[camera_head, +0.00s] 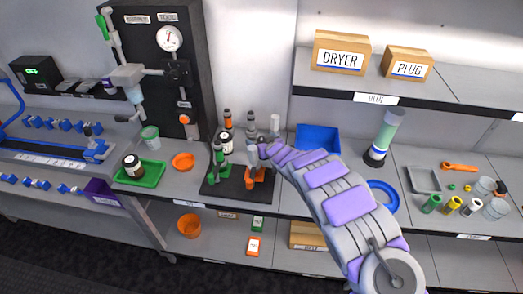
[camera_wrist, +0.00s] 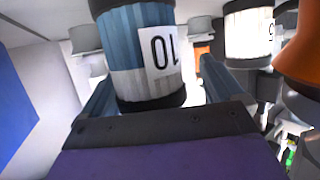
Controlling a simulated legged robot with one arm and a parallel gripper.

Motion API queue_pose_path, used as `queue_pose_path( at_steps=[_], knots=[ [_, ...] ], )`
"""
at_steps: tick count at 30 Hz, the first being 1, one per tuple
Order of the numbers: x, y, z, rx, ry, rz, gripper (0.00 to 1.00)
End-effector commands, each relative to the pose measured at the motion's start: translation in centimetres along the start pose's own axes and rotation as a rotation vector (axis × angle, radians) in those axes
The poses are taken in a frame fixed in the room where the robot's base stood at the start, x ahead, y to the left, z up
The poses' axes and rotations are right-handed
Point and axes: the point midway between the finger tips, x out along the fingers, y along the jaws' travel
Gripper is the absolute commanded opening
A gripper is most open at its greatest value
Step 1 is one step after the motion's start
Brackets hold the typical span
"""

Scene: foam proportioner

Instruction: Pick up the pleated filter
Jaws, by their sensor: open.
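A cylindrical filter cartridge (camera_wrist: 140,50) with a blue and white body, dark end caps and a white label reading 10 fills the middle of the wrist view. In the head view my gripper (camera_head: 262,150) is at the dark rack (camera_head: 225,193) on the bench, and the arm hides part of this area. A second, white cartridge (camera_wrist: 248,35) with a label reading 5 stands to the right in the wrist view.
Several green, black and orange-based fixtures crowd the rack. A blue bin (camera_head: 318,138) stands behind my arm, and a clear-green cylinder (camera_head: 385,135) stands to its right.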

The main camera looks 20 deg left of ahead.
Motion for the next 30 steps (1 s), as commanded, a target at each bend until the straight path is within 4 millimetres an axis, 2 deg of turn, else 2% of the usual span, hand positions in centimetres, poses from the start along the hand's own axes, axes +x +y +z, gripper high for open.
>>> queue_pose_path(
  at_steps=[12, 30],
  knots=[
    [1.25, -0.05, 0.03, -0.002, -0.003, 0.004, 0.92],
    [0.98, 0.18, -0.06, 0.0, 0.0, 0.003, 0.35]
  ],
)
